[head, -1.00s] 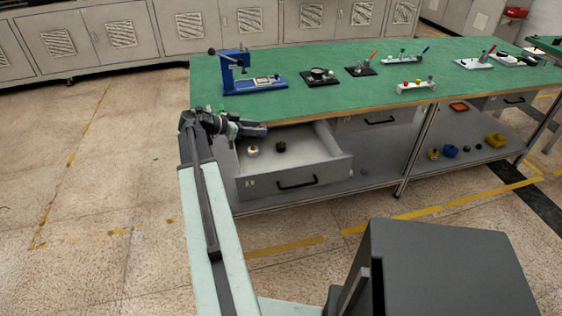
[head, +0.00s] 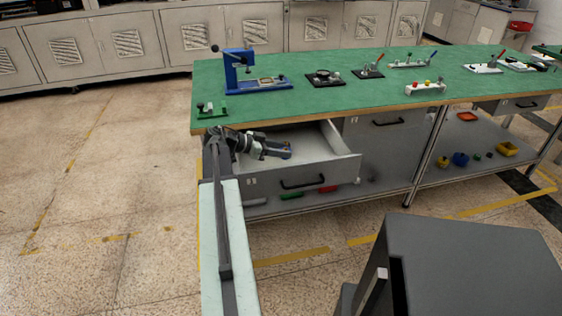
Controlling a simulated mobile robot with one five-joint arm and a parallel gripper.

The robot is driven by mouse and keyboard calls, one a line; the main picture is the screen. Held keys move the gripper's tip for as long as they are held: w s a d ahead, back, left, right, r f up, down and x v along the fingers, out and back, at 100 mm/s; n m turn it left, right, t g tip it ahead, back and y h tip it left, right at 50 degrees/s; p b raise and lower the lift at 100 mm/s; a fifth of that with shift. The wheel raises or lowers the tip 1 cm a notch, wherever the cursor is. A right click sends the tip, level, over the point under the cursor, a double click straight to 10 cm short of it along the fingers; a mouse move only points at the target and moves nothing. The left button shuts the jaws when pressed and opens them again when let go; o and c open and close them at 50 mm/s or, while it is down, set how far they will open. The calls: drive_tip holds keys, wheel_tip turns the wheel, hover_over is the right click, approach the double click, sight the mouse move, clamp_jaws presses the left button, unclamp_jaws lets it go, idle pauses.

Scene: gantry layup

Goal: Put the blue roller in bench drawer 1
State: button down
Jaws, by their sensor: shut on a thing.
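The open drawer (head: 345,167) hangs out under the left end of the green-topped bench, its front with a dark handle facing me; I cannot read a number on it. My gripper (head: 287,150) is over the drawer opening, about the middle. It is shut on a small blue thing (head: 285,155), which looks like the blue roller and is partly hidden by the jaws. I cannot tell whether it touches the drawer floor. My arm covers the drawer's left part.
The bench top (head: 330,100) carries a blue press (head: 250,80) and several small fixtures. The lower shelf (head: 425,180) holds a green piece (head: 292,196), a red piece (head: 328,189) and several small coloured objects. A closed drawer (head: 385,124) is to the right.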

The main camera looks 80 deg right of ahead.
drive_tip(key=shift+f+b, duration=1.55)
drive_tip(key=shift+f, duration=0.6)
drive_tip(key=shift+a, duration=0.1)
drive_tip(key=c, duration=0.9)
unclamp_jaws()
drive_tip(key=shift+o, duration=0.2)
